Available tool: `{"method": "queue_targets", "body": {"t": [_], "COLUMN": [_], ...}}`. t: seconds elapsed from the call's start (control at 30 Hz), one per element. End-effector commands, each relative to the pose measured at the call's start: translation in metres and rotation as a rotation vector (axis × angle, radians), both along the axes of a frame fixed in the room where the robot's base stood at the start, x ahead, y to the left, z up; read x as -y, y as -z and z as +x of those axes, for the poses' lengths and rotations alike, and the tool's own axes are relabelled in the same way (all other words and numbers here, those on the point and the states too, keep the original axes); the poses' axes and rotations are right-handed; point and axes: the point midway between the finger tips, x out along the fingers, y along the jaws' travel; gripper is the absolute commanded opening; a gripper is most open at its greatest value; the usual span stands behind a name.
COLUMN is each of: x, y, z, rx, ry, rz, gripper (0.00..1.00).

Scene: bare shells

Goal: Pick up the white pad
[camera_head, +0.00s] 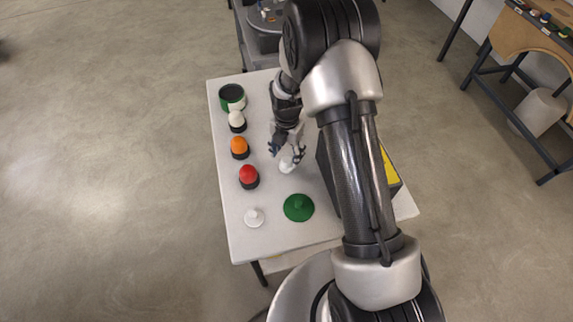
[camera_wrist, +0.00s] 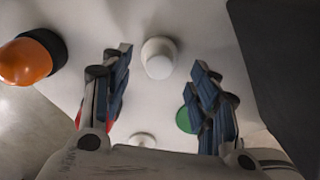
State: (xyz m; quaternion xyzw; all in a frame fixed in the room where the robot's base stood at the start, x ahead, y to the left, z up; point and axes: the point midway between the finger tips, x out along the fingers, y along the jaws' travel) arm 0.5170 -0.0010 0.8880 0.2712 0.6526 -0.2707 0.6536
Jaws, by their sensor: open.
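A small white knobbed piece (camera_head: 287,165) lies on the white table just below my gripper (camera_head: 286,153). It also shows in the wrist view (camera_wrist: 159,58), between and ahead of the two fingertips, with no finger touching it that I can see. A second white piece, a flat disc with a knob (camera_head: 254,217), lies near the table's front left; in the wrist view it shows at the bottom centre (camera_wrist: 142,139). Which of the two is the white pad I cannot tell for sure. My gripper is open and empty, pointing down.
An orange dome (camera_head: 240,146), a red dome (camera_head: 249,175), a white dome (camera_head: 237,119) and a green-and-white cup (camera_head: 232,97) line the table's left side. A green knobbed disc (camera_head: 298,207) lies in front. A dark box with yellow inside (camera_head: 391,170) stands right, partly behind my arm.

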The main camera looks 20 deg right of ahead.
Motion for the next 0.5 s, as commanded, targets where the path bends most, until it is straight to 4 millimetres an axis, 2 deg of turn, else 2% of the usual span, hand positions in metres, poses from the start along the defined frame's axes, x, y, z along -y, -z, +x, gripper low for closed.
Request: {"method": "queue_targets", "body": {"t": [0.03, 0.2, 0.43, 0.5], "x": [-0.001, -0.001, -0.001, -0.001], "y": [0.012, 0.036, 0.037, 0.037], "z": [-0.001, -0.001, 0.000, 0.000], "rx": [-0.004, -0.003, 0.000, 0.000], "ry": [0.000, 0.000, 0.000, 0.000], "rz": [0.000, 0.000, 0.000, 0.000], "gripper": [0.55, 0.55, 0.55, 0.52]}}
